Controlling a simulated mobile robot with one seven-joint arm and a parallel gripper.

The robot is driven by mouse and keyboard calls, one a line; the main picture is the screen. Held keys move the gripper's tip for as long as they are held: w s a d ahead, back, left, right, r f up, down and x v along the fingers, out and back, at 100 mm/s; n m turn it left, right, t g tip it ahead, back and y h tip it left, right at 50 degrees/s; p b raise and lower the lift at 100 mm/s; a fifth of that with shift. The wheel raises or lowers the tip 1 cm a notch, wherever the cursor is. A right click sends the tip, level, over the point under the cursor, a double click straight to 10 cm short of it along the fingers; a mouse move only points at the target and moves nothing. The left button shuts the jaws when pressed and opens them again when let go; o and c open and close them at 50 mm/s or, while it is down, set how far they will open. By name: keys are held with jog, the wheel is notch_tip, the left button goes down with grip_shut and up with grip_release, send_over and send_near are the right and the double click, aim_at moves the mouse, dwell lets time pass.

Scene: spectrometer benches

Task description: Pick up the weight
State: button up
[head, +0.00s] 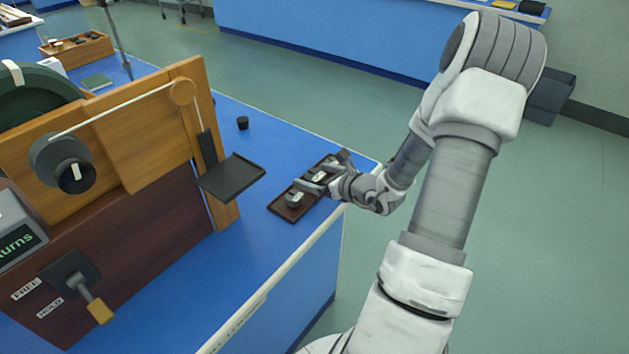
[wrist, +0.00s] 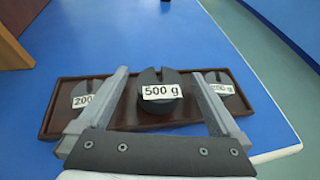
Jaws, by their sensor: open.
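A dark 500 g weight (wrist: 160,104), a slotted cylinder with a white label, stands in the middle of a brown tray (wrist: 52,125) in the wrist view. Grey weights flank it, one labelled 200 (wrist: 84,95) at left and one labelled 200 g (wrist: 222,88) at right. My gripper (wrist: 160,74) is open, its fingers showing on either side of the 500 g weight; I cannot tell whether they touch it. In the head view my gripper (head: 328,172) is over the tray (head: 283,210), hiding part of it. One weight (head: 295,199) shows near the tray's front end.
The tray lies on a blue bench (head: 265,150) near its right edge. A wooden apparatus (head: 150,140) with a dark shelf (head: 232,177) stands to the left. A small black cylinder (head: 242,123) stands behind the tray. Bare blue bench surrounds the tray.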

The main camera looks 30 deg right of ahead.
jog(key=shift+c, duration=0.3)
jog(key=shift+w, duration=0.1)
grip_shut()
